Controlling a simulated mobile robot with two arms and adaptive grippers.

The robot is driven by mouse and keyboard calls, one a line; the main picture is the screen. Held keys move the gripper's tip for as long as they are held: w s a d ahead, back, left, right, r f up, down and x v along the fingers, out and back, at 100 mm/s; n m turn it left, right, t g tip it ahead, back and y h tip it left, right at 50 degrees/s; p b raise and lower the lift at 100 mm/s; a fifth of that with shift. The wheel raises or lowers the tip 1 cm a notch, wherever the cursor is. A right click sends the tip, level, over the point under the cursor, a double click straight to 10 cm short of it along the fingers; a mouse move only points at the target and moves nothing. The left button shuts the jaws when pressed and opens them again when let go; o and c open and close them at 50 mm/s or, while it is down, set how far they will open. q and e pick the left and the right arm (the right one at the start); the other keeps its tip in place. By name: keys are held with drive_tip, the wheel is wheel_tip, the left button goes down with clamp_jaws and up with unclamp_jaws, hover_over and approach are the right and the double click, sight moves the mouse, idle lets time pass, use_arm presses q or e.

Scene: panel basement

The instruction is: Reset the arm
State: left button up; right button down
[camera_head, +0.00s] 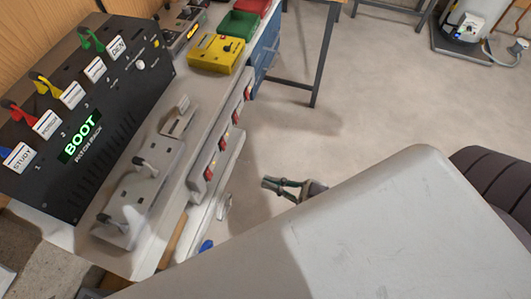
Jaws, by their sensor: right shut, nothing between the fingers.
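My right gripper (271,184) shows near the middle of the view, just past the edge of a large pale grey surface in the foreground. It points left, is shut with nothing in it, and hangs over open floor to the right of the workbench. Most of the arm behind it is hidden. My left gripper is not in view. A black patch rack (110,120) with a green lit "BOOT" display stands on the bench at left. Coloured plugs and white labels run along its top.
The bench edge carries a strip with several red switches (208,173). Grey switch units (140,195), a yellow box (217,52) and a green bin (240,24) stand on the bench. A dark table leg (323,60) rises at the back. Concrete floor (400,110) is clear to the right.

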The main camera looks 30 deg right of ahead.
idle(0.4)
drive_tip(key=s+d+f+m+g+h, duration=0.15)
drive_tip(key=d+f+h, duration=0.25)
drive_tip(key=f, duration=0.6)
drive_tip(key=d+f+m+g+h, duration=0.1)
drive_tip(key=d+f+m+h, duration=0.15)
drive_tip(key=f, duration=0.75)
drive_tip(key=s+d+f+m+g+h, duration=0.1)
drive_tip(key=d+f+h, duration=0.35)
drive_tip(key=f, duration=0.45)
drive_tip(key=s+a+f+g+h, duration=0.1)
drive_tip(key=s+f+g, duration=0.3)
drive_tip(key=s+f, duration=0.4)
drive_tip(key=s+a+f+m+g+h, duration=0.1)
drive_tip(key=s+f+g, duration=0.4)
drive_tip(key=s, duration=0.8)
wheel_tip(320, 180, down, 4)
drive_tip(key=shift+a+r+m, duration=0.15)
drive_tip(key=shift+a+m, duration=0.15)
drive_tip(key=shift+a, duration=0.3)
